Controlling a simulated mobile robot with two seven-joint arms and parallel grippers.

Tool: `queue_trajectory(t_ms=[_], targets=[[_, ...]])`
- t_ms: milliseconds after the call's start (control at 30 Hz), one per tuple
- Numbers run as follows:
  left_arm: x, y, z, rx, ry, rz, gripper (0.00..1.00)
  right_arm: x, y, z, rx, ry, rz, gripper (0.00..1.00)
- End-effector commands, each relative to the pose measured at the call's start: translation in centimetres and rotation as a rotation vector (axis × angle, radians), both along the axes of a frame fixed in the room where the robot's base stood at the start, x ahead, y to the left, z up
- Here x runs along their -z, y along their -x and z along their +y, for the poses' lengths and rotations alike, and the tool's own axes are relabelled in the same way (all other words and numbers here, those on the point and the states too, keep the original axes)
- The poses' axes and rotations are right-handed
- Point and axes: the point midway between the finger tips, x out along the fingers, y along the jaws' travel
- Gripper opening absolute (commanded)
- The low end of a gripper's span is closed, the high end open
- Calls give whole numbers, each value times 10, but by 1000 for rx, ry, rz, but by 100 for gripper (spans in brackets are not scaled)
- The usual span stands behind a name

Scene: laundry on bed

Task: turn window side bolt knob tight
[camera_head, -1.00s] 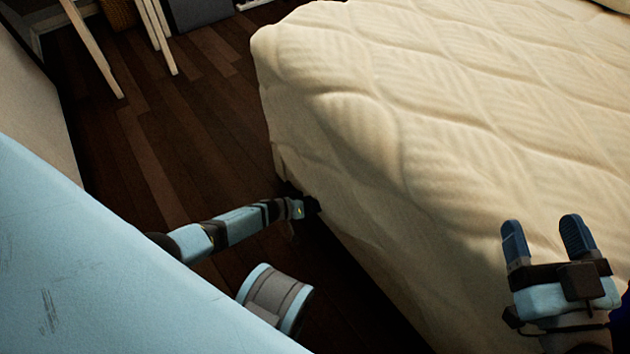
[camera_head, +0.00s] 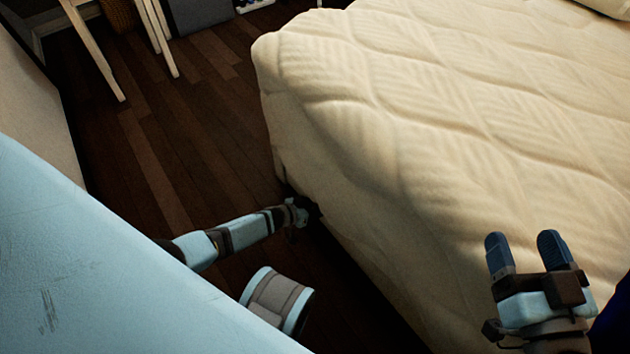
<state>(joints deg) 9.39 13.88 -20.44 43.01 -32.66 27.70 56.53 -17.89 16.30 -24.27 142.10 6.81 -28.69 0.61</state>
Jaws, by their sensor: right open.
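No window and no side bolt knob show in the head view. My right gripper (camera_head: 522,243) is at the lower right, over the cream quilted bed (camera_head: 420,120). Its two blue fingers are apart, with nothing between them. My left arm comes in from the left, low beside the bed. Its dark end, where my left gripper (camera_head: 304,211) is, lies in shadow against the bed's side, and its fingers cannot be made out.
The bed fills the right side. Dark wooden floor (camera_head: 180,130) lies open to its left. Pale wooden legs (camera_head: 95,50), a wicker basket (camera_head: 118,14) and a grey box (camera_head: 200,14) stand at the back left.

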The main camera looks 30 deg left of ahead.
Motion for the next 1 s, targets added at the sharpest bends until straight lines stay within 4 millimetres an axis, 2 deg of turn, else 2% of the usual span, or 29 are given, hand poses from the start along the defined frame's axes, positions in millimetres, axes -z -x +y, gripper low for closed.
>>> queue_trajectory(t_ms=[333,867,900,967,1000], targets=[[0,0,0,-1,-135,-57,23,3,2,0,-2,-2,19,70],[0,0,0,0,-159,-67,23,1,1,1,-2,-4,14,70],[0,0,0,0,-159,-67,56,1,1,1,-2,-4,12,70],[0,0,0,-1,-158,-66,69,0,0,1,-3,-4,9,70],[0,0,0,-1,-158,-66,71,-1,0,1,-3,-4,8,70]])
